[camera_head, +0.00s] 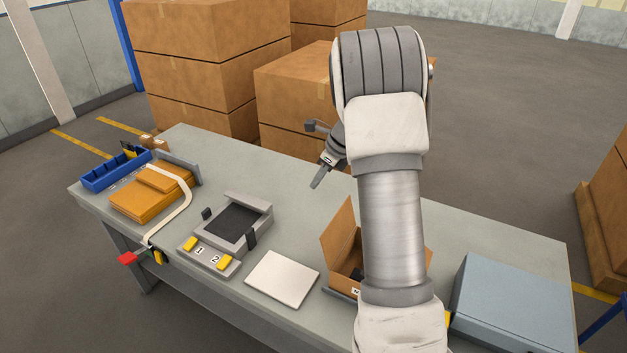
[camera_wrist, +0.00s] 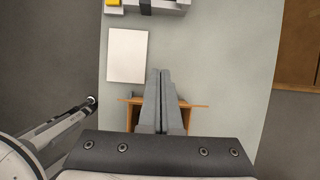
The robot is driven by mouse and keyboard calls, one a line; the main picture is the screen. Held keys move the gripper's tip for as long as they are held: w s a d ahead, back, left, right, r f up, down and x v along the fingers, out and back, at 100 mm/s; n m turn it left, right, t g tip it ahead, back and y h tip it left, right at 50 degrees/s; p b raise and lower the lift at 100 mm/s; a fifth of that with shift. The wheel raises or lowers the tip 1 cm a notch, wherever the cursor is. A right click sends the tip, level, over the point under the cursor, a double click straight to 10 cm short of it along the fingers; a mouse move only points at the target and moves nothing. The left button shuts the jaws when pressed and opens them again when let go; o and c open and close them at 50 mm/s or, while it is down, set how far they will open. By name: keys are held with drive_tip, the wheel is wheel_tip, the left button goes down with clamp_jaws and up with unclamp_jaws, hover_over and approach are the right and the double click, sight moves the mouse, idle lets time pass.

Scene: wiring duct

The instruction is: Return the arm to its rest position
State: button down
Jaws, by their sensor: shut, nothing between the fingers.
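My arm rises from the bottom right of the head view and bends over the table (camera_head: 290,170). My gripper (camera_head: 319,178) hangs above the far part of the table, left of my forearm. In the wrist view my gripper (camera_wrist: 159,74) has its two fingers together, with nothing seen between them. The fingers overlap an open cardboard box (camera_wrist: 190,104) in that view. In the head view the same box (camera_head: 338,232) stands on the table, partly hidden behind my arm.
A white panel (camera_head: 282,278), a grey fixture (camera_head: 262,209) with yellow clips, an orange case (camera_head: 150,195) and a blue bin (camera_head: 100,180) lie to the left. A blue-grey box (camera_head: 515,305) stands at right. Large cartons (camera_head: 205,75) are stacked behind the table.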

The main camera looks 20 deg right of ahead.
drive_tip(key=s+a+r+n+b, duration=0.4)
drive_tip(key=s+a+r+n, duration=0.8)
drive_tip(key=s+n, duration=0.2)
drive_tip(key=s+a+f+n+t+h+b, duration=0.1)
drive_tip(key=s+n, duration=0.6)
drive_tip(key=s, duration=0.2)
drive_tip(key=s+a+f+n+h+b, duration=0.1)
drive_tip(key=s+a+n+h+b, duration=0.1)
drive_tip(key=s+n, duration=0.5)
drive_tip(key=s, duration=0.2)
drive_tip(key=shift+s+a+t, duration=0.2)
drive_tip(key=shift+s+t, duration=0.1)
drive_tip(key=shift+t, duration=0.1)
drive_tip(key=shift+d, duration=0.1)
